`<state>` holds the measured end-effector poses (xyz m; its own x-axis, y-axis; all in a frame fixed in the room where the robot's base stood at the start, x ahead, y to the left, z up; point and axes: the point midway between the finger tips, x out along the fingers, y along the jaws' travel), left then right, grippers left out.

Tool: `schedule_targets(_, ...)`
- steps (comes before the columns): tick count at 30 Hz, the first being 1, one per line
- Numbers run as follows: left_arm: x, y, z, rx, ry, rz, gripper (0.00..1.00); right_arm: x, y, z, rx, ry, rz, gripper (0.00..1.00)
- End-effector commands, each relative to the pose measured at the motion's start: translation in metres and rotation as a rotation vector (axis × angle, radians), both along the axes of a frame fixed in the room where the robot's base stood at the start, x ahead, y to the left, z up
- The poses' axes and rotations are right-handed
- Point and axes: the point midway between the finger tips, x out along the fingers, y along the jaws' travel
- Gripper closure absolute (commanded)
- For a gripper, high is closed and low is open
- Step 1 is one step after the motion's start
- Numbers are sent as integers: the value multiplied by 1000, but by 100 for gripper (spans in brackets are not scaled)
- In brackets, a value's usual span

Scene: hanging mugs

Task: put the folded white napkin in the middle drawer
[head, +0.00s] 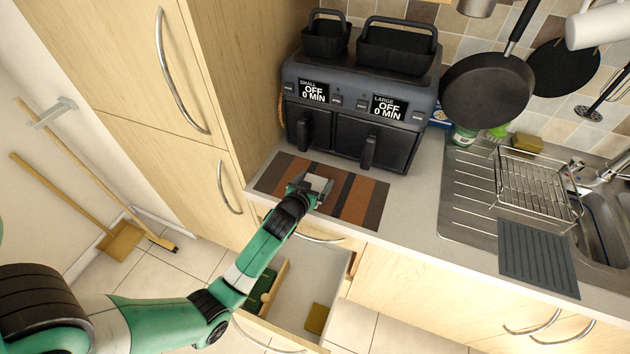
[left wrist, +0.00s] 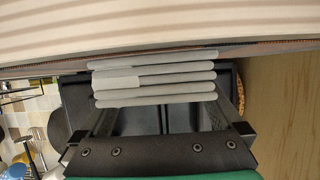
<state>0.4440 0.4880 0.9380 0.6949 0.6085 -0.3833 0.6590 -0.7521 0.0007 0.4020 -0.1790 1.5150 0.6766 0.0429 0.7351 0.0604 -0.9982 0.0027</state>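The folded napkin (head: 319,184) is pale grey-white and lies on the striped mat (head: 361,200) on the counter. In the left wrist view, the napkin (left wrist: 155,78) shows as a stack of folded layers between my fingers. My left gripper (head: 311,188) is at the napkin, low over the mat. Its fingers (left wrist: 165,112) are spread wide, one at each side of the napkin; whether they touch it cannot be told. An open drawer (head: 298,264) is pulled out below the counter, under my left forearm, which hides part of it. My right gripper is not in view.
The open drawer holds a green item (head: 260,285) and a small yellow-brown item (head: 317,318). A black air fryer (head: 352,112) stands behind the mat. A tall wooden cabinet (head: 215,80) is close at left. The sink and dish rack (head: 535,185) are at right.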

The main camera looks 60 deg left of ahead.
Motion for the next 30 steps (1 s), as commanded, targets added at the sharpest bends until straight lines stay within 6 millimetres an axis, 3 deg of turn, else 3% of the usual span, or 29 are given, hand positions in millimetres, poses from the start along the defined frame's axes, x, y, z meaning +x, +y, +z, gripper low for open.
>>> schedule_targets(8,-9,-8,8,1,-2,-1,0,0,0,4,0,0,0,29)
schedule_targets(21,-75,-66,43,0,0,-2,0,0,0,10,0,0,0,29)
schedule_targets(30,-84,-73,48,0,0,0,0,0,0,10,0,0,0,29)
